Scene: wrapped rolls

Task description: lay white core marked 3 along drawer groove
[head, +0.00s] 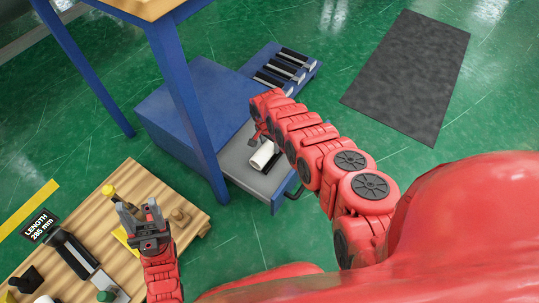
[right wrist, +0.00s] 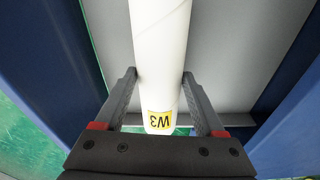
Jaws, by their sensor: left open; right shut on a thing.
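The white core (right wrist: 160,60) runs lengthwise between the fingers of my right gripper (right wrist: 168,92) in the right wrist view. A yellow label reading W3, upside down in the picture, sits near its lower end. The right gripper is shut on it. In the head view the core (head: 262,155) shows over the open grey drawer (head: 240,156) of the blue cabinet, partly hidden by my right arm. I cannot tell whether it touches the drawer floor. The groove is not clearly visible. My left gripper (head: 138,214) is open and empty above the wooden table.
Blue drawer walls (right wrist: 285,115) stand on both sides of the right gripper. A blue tray (head: 257,64) with several black and white pieces is behind the cabinet. The wooden table (head: 128,180) holds a black roll (head: 74,253) and knobs. A dark mat (head: 410,75) lies on the green floor.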

